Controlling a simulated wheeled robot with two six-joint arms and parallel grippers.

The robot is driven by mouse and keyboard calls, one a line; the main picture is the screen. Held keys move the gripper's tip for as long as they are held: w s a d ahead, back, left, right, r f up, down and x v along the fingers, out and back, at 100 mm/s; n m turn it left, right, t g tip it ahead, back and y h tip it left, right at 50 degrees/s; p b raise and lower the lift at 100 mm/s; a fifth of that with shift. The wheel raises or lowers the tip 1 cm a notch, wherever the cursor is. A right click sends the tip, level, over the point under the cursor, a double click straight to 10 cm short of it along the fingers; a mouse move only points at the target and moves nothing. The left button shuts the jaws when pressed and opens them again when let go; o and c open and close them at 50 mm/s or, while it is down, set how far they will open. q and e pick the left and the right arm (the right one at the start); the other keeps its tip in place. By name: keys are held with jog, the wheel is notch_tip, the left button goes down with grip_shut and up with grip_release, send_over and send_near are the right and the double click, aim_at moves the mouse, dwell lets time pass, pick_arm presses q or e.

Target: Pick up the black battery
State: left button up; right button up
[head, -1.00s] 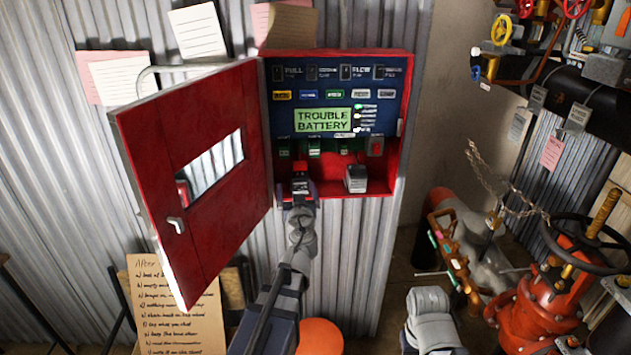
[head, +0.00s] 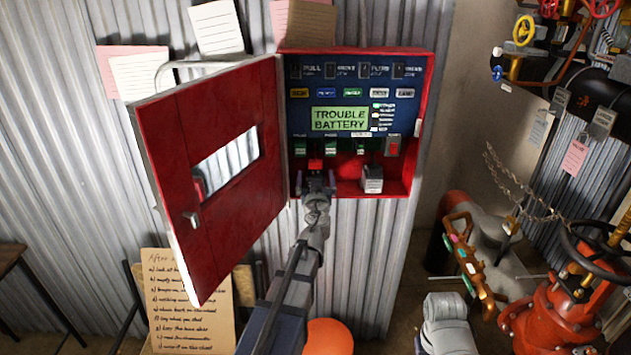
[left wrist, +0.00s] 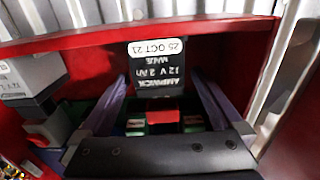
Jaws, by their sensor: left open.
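The black battery (left wrist: 155,72) stands on the floor of the red cabinet. In the left wrist view its top lettering and a white date label appear upside down. My left gripper (head: 317,180) is open inside the cabinet, one finger on each side of the battery. I cannot tell whether the fingers touch it. In the head view the gripper hides most of the battery, with a red part showing just above.
The red cabinet (head: 422,120) has its door (head: 215,215) swung open to the left. A grey-white block (head: 372,178) stands right of my gripper; it also shows in the left wrist view (left wrist: 30,78). Green terminals (left wrist: 135,127) lie behind the battery. Red valves (head: 565,310) stand at right.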

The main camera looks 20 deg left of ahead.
pick_arm(q)
jog(key=x, duration=0.2)
jog(key=shift+w, duration=0.25)
jog(key=shift+s, duration=0.1)
jog(key=shift+c, duration=0.4)
grip_shut()
dwell(0.3)
